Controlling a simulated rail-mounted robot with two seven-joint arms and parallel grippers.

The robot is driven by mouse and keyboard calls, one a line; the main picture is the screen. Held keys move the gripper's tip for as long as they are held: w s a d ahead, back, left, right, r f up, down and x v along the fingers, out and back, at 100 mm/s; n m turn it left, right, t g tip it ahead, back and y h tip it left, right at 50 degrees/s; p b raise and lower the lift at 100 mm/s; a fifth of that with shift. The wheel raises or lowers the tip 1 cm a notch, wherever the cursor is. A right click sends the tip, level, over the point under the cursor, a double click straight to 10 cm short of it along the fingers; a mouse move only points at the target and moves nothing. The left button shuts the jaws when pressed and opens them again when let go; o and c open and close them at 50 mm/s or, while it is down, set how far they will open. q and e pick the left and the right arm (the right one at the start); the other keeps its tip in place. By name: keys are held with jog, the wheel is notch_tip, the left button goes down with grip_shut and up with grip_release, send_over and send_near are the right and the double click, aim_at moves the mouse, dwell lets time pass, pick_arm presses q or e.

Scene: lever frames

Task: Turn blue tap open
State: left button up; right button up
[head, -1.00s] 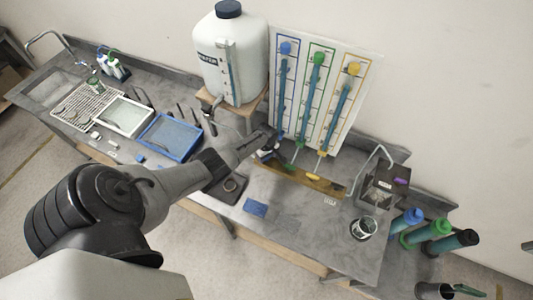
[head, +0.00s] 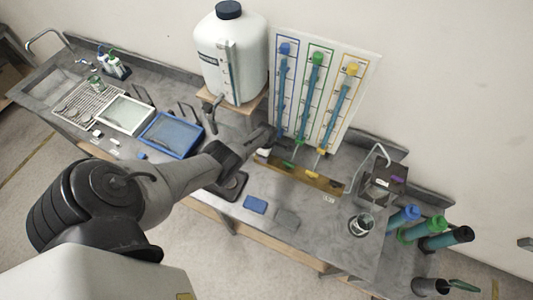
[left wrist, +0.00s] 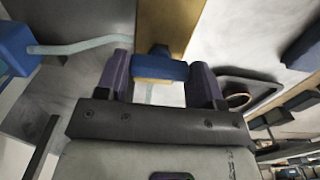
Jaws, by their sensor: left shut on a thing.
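The blue-topped column (head: 284,85) hangs leftmost on the white board, and its lower end is hidden behind my left gripper (head: 283,145). In the left wrist view, my left gripper (left wrist: 162,82) has its two purple fingers on either side of the blue tap handle (left wrist: 160,69), shut on it. The handle lies crosswise between the fingers, in front of a wooden rail. The tap's body is mostly hidden, so I cannot tell how far it is turned. My right gripper is not in view.
Green (head: 317,95) and yellow (head: 343,105) columns stand just right of the blue one. A large white tank (head: 233,60) is on a wooden stand at the left. A glass beaker (head: 361,225) is at the bench's right.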

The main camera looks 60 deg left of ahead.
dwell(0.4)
pick_arm(q)
jog(key=o, duration=0.9)
notch_tip(320, 180, up, 4)
jog(key=p, duration=0.3)
jog(key=shift+f, duration=0.15)
jog(key=shift+b, duration=0.35)
notch_tip(320, 180, up, 10)
jog(key=shift+r, duration=0.1)
